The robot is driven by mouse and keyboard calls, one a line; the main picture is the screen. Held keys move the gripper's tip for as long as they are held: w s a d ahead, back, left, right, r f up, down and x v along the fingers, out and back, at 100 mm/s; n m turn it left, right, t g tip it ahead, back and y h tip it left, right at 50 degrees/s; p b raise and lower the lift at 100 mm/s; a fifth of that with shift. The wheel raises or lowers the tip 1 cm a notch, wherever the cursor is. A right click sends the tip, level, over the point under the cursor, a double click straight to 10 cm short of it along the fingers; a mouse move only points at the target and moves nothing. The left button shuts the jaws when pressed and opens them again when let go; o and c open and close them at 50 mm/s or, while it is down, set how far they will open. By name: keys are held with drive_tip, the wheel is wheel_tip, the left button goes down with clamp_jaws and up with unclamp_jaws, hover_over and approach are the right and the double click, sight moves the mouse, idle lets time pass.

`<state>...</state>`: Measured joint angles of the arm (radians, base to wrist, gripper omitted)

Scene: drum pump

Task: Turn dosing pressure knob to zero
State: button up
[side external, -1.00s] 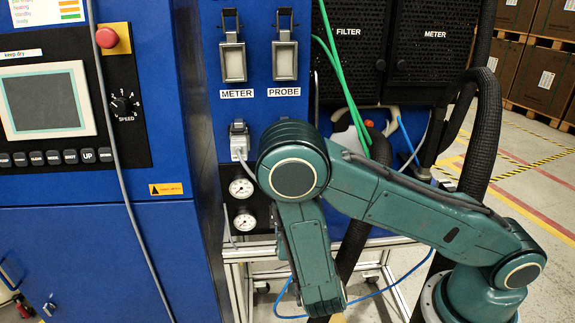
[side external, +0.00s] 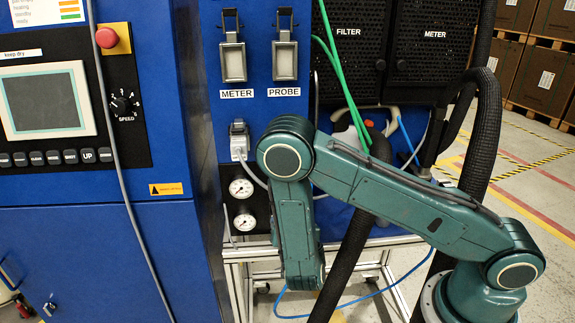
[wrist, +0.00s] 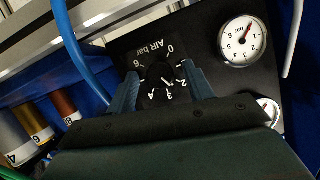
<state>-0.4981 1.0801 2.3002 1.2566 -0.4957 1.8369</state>
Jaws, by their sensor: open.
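A black round knob (wrist: 161,75) sits on a dark panel in the wrist view, upside down, with a white scale from 0 to 6 and the label "AIR bar". Its white pointer mark appears to lie near the 2 and 3 side. My gripper (wrist: 160,71) is open, with one blue-grey finger on each side of the knob. I cannot tell whether the fingers touch it. In the side external view the knob and my gripper are hidden behind my arm.
A round white gauge (wrist: 243,42) with a red needle is beside the knob; a second gauge (wrist: 268,110) is partly hidden. A blue hose (wrist: 75,40) passes left of the knob. A black corrugated hose (side external: 357,240) hangs behind my arm.

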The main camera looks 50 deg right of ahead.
drive_tip(key=c, duration=1)
drive_tip(key=shift+n, duration=0.3)
drive_tip(key=shift+w+a+n+g+h, duration=0.1)
drive_tip(key=shift+n+g+h, duration=0.3)
drive_tip(key=shift+n, duration=0.2)
drive_tip(key=shift+w+a+n+g+h, duration=0.1)
drive_tip(key=shift+n+g+h, duration=0.2)
drive_tip(key=shift+n+g, duration=0.25)
drive_tip(key=n+g+h, duration=0.1)
drive_tip(key=n, duration=0.2)
drive_tip(key=shift+a+h, duration=0.1)
drive_tip(key=shift+h, duration=0.3)
drive_tip(key=n+h, duration=0.1)
drive_tip(key=n, duration=0.1)
drive_tip(key=n+g+h, duration=0.1)
drive_tip(key=n, duration=0.1)
drive_tip(key=shift+w+a+f+g, duration=0.1)
drive_tip(key=shift+f+g, duration=0.1)
drive_tip(key=shift+g, duration=0.05)
drive_tip(key=n+h, duration=0.2)
drive_tip(key=n, duration=0.1)
drive_tip(key=shift+f, duration=0.1)
